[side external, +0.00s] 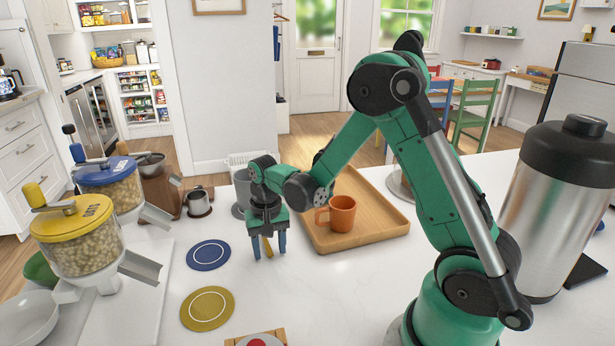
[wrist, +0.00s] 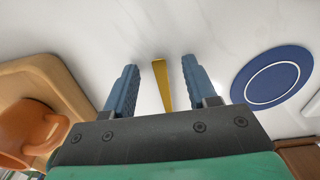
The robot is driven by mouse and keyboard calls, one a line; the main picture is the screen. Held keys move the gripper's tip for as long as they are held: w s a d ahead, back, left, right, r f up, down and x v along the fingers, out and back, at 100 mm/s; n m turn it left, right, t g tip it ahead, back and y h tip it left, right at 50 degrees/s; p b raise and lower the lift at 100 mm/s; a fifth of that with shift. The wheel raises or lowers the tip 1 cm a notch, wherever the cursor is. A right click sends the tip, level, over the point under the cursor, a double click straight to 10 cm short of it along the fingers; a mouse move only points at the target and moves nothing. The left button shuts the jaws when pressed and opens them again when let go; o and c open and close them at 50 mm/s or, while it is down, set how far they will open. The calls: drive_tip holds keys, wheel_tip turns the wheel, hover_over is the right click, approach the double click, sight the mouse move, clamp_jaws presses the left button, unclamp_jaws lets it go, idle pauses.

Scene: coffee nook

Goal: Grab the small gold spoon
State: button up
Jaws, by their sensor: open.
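The small gold spoon lies on the white counter; only part of its gold length (wrist: 163,86) shows in the wrist view, between my two fingers, with the rest hidden behind the gripper body. In the side view a short gold piece of it (side external: 267,247) shows between the fingers. My gripper (side external: 269,254) points down with its blue fingers apart, one on each side of the spoon. It also shows open in the wrist view (wrist: 155,70), with gaps between each finger and the spoon. I cannot tell the exact height of the fingertips above the counter.
A wooden tray (side external: 385,233) with an orange mug (side external: 342,214) stands right of my gripper. A blue coaster (side external: 208,255) and a yellow coaster (side external: 207,308) lie to the left. Grain dispensers (side external: 75,242) stand further left.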

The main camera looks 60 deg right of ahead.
drive_tip(key=shift+f, duration=0.1)
clamp_jaws()
idle(0.4)
